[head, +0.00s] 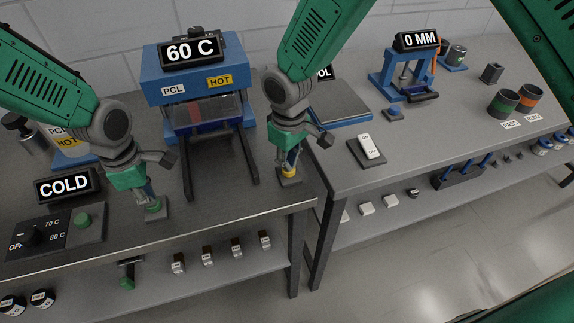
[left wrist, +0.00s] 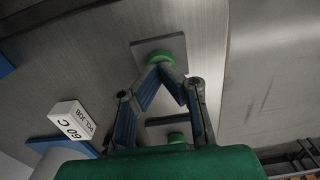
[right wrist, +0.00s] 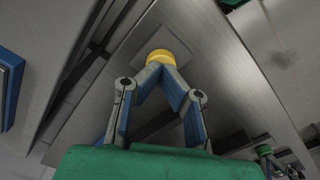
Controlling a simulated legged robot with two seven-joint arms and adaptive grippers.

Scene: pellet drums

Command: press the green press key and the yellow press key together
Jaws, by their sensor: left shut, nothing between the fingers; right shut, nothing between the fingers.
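The green press key (head: 154,206) sits on a small grey plate on the left bench. My left gripper (head: 150,197) is shut and empty, pointing down with its fingertips at the key; the left wrist view shows the tips against the green cap (left wrist: 162,56). The yellow press key (head: 289,173) sits on a similar plate near the bench's right end. My right gripper (head: 292,163) is shut and empty, its fingertips at the yellow cap (right wrist: 160,55). I cannot tell whether either key is pushed down.
The blue hot press (head: 165,90) reading 60 C stands behind, between the arms. A panel with a dial and another green button (head: 84,221) lies at the left, by the COLD display (head: 66,187). A white rocker switch (head: 369,147) is on the right bench.

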